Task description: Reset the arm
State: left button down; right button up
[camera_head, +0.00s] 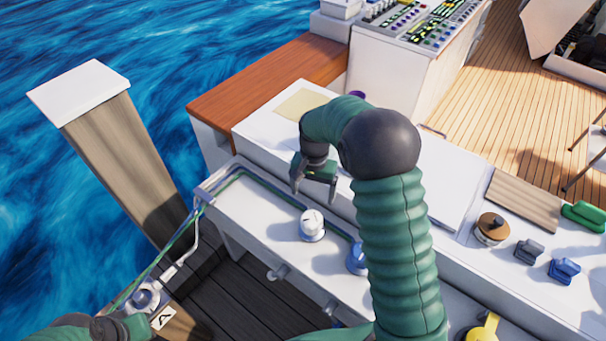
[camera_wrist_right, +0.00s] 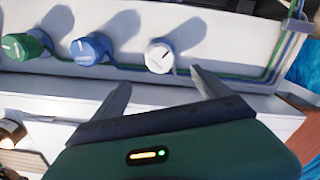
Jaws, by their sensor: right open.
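My right gripper (camera_head: 314,194) hangs over the white ledge in the head view, with its arm coming up from the lower right. It is open and empty; in the right wrist view its two fingers (camera_wrist_right: 160,88) stand apart. A white knob (camera_head: 312,224) is on the ledge just beyond the fingertips and apart from them. The white knob also shows in the right wrist view (camera_wrist_right: 159,57). A blue knob (camera_wrist_right: 92,49) and a green knob (camera_wrist_right: 24,47) stand beside it. My left arm shows only partly at the lower left of the head view, and its fingers cannot be made out.
A wooden post with a white cap (camera_head: 80,90) stands at the left over water. A brown-topped round knob (camera_head: 491,228), grey and blue blocks (camera_head: 564,271) and a green piece (camera_head: 583,215) sit on the right of the white counter. A control panel (camera_head: 420,22) is at the back.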

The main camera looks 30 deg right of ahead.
jog(key=s+a+r+n+t, duration=0.1)
jog(key=s+a+r+n, duration=0.1)
jog(key=s+a+n, duration=0.3)
jog(key=s+a+r+n+t+p, duration=0.1)
jog(key=s+a+n, duration=0.3)
jog(key=s, duration=0.6)
jog(key=shift+s+a+r+n+t, duration=0.3)
jog(key=shift+a+r+n, duration=0.1)
jog(key=shift+a, duration=0.6)
jog(key=shift+s, duration=0.1)
jog(key=shift+a, duration=0.1)
